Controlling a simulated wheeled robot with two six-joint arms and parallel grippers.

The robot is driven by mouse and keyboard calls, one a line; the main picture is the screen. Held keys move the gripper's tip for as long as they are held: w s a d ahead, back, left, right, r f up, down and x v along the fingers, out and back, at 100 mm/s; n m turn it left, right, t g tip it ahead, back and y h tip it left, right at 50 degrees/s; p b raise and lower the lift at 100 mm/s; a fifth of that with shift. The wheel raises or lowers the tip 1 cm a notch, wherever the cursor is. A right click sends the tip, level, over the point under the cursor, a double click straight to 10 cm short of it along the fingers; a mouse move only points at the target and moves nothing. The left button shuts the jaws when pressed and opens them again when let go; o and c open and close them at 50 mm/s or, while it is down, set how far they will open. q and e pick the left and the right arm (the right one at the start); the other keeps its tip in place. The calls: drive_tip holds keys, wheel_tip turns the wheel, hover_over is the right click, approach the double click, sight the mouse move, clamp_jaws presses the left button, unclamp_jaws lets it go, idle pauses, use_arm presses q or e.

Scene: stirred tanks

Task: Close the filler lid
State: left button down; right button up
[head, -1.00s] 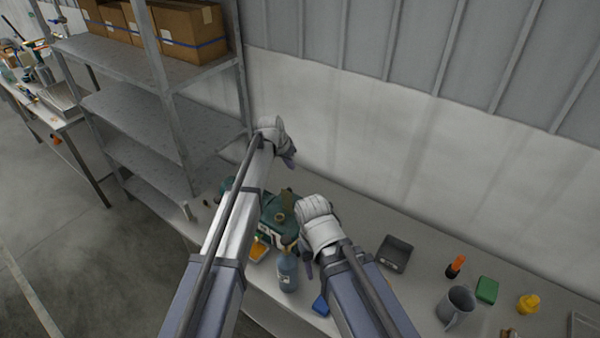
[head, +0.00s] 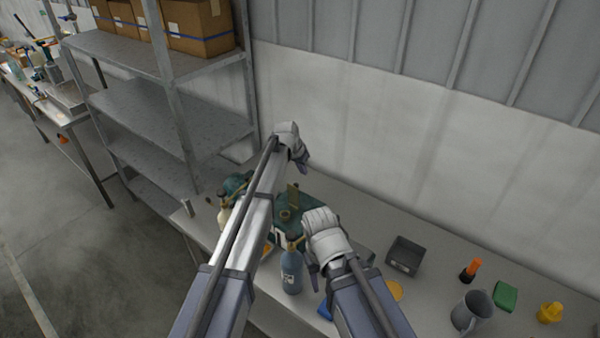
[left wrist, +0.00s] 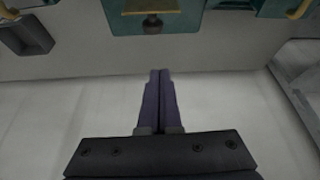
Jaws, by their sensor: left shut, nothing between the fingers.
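The green tank (head: 312,205) stands on the bench, partly behind my arms. Its olive filler lid (head: 293,194) stands up, open, behind the round filler neck (head: 286,214). In the left wrist view the tank (left wrist: 188,18) is at the top edge, with an olive plate (left wrist: 150,7), seemingly the lid, cut off by the frame. My left gripper (head: 305,168) is above and behind the lid, apart from it. Its fingers (left wrist: 160,73) are shut and empty. My right gripper (head: 315,282) points down in front of the tank's right side; its jaw gap is hidden.
A blue bottle (head: 291,272) stands in front of the tank. A dark bin (head: 404,256), grey jug (head: 472,311), green box (head: 505,296) and yellow item (head: 550,312) are on the bench to the right. A metal shelf (head: 160,100) stands at left, and the wall is behind.

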sight(295, 193)
use_arm(q)
drive_tip(key=s, duration=0.1)
drive_tip(key=s+a+f, duration=0.1)
drive_tip(key=s, duration=0.1)
drive_tip(key=shift+a+f, duration=0.25)
drive_tip(key=shift+a, duration=0.15)
use_arm(e)
drive_tip(key=shift+f, duration=0.75)
use_arm(q)
drive_tip(key=shift+w, duration=0.1)
drive_tip(key=shift+s+a+b, duration=0.25)
drive_tip(key=shift+s+b, duration=0.15)
drive_tip(key=shift+b, duration=0.1)
use_arm(e)
drive_tip(key=shift+f, duration=0.3)
